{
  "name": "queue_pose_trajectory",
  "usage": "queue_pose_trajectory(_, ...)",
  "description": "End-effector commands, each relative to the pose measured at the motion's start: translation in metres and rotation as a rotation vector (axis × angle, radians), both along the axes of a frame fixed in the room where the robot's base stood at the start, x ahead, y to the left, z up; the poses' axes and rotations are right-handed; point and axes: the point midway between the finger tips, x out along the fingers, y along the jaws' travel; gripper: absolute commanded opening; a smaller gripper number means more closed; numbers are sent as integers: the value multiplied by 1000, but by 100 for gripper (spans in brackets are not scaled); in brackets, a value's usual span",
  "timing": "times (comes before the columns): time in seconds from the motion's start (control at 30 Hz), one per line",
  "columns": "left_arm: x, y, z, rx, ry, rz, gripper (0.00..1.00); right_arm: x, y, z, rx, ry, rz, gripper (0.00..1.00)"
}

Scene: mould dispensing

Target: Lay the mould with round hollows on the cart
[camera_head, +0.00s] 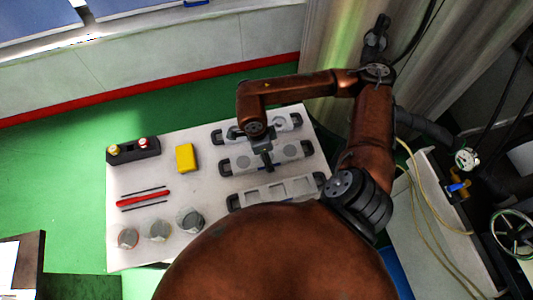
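Three long pale moulds with dark end handles lie in a column on the right half of a white tabletop (215,180). The middle mould (292,153) seems to have round hollows. The far mould (286,123) has hollows whose shape is hard to make out. The near mould (277,190) has square hollows. My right gripper (267,164) points down at the centre of the middle mould and hides part of it. I cannot tell whether its fingers are closed on the mould. My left gripper is out of view. I cannot clearly identify a cart.
A dark box with buttons (133,150), a yellow block (186,158), a red tool (143,199) and three round metal pieces (159,230) occupy the tabletop's left side. A white cabinet (430,238) with hoses stands right. Green floor (60,190) is clear on the left.

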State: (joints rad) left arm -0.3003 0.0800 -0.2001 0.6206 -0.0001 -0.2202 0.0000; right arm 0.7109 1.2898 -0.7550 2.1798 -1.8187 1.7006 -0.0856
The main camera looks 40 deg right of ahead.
Motion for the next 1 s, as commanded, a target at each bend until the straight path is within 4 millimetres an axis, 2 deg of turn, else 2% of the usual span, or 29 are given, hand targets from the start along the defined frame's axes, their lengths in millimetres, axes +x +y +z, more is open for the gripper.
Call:
queue_pose_trajectory(0.27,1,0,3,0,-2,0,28,1,1,8,0,-2,0,68)
queue_pose_trajectory(0.37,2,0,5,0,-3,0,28,3,3,23,1,-5,2,68)
queue_pose_trajectory(0.7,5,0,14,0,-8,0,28,8,12,93,1,-5,2,68)
queue_pose_trajectory(0.83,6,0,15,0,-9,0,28,9,14,110,1,-3,0,68)
queue_pose_trajectory(1.0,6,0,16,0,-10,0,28,9,16,120,-1,-1,-1,68)
